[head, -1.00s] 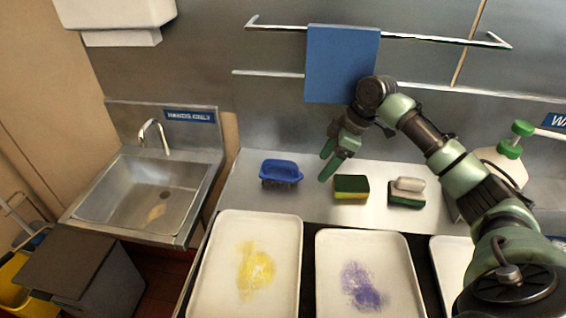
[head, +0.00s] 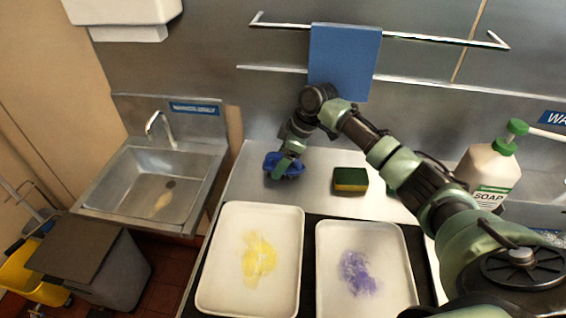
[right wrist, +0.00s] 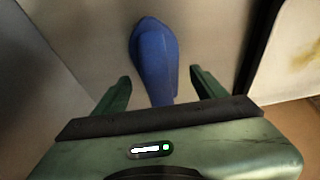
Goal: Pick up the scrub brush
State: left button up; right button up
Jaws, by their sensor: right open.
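The blue scrub brush (head: 293,170) lies on the steel counter behind the yellow-stained tray. My right gripper (head: 282,167) is over it and hides part of it. In the right wrist view, the blue brush (right wrist: 153,52) reaches in between the two green fingers of my right gripper (right wrist: 159,76). The fingers are apart, one on each side, with gaps to the brush. My left gripper is not in view.
A yellow and green sponge (head: 350,181) lies to the right of the brush. White trays with yellow (head: 213,265) and purple (head: 326,290) stains stand in front. A soap jug (head: 490,172) stands at right, a sink (head: 110,190) at left.

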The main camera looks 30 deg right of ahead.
jog(key=shift+w+a+f, duration=0.1)
jog(key=shift+f, duration=0.35)
grip_shut()
jog(key=shift+r, duration=0.1)
jog(key=shift+a+r+b, duration=0.1)
jog(key=shift+r+b, duration=0.05)
jog(key=shift+b, duration=0.25)
jog(key=r, duration=0.2)
jog(key=r+b, duration=0.1)
jog(key=r, duration=0.1)
jog(key=s+r+b, duration=0.1)
jog(key=r, duration=0.1)
jog(key=shift+a+r, duration=0.2)
jog(key=shift+a, duration=0.15)
jog(key=s+a+b, duration=0.3)
jog(key=s+a, duration=0.8)
jog(key=s, duration=0.4)
jog(key=shift+a+r, duration=0.1)
